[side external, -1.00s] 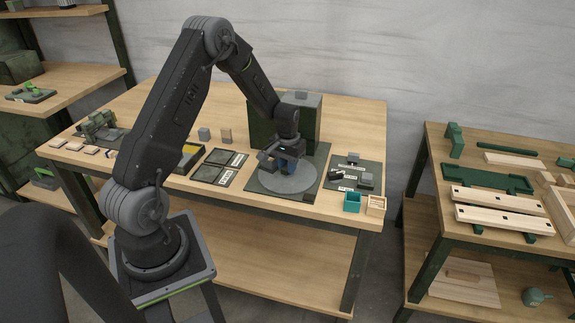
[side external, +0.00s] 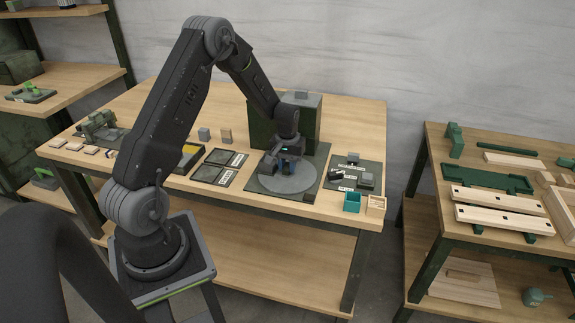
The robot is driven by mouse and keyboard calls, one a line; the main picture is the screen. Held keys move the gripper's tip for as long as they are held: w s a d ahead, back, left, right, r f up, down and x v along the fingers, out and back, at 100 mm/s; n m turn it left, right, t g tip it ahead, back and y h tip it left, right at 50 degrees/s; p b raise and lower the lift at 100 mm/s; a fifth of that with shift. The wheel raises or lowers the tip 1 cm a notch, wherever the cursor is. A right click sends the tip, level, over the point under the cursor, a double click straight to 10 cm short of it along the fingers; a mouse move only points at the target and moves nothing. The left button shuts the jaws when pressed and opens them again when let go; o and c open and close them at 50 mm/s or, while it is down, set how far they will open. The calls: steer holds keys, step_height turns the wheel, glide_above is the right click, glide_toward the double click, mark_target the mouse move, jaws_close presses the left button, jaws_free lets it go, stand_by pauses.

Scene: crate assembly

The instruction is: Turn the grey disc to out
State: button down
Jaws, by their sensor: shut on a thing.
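The grey disc (side external: 290,184) lies flat on a dark green base plate (side external: 257,187) in front of a tall dark green box. My gripper (side external: 285,170) points down at the back-left part of the disc. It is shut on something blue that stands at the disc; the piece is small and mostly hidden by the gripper. I cannot read any "out" mark on the disc or the base.
The tall green box (side external: 312,128) stands close behind my gripper. A dark board with small parts (side external: 367,175) lies to the right. Dark trays (side external: 225,157) lie to the left.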

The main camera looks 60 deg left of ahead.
mark_target(288, 166)
steer(key=c, duration=1)
jaws_free()
steer(key=shift+o, duration=0.2)
step_height(288, 166, up, 14)
steer(key=s+d+r+m+t, duration=0.2)
steer(key=s+d+r+m, duration=0.1)
steer(key=s+d+r, duration=0.5)
steer(key=s+d+r+m+t, duration=0.25)
steer(key=s+d+r, duration=0.2)
steer(key=d, duration=0.65)
steer(key=s+d+m+t, duration=0.1)
steer(key=s+d+m, duration=0.2)
steer(key=s+d, duration=0.2)
steer(key=s, duration=0.3)
steer(key=shift+d+r, duration=0.15)
steer(key=shift+r, duration=0.25)
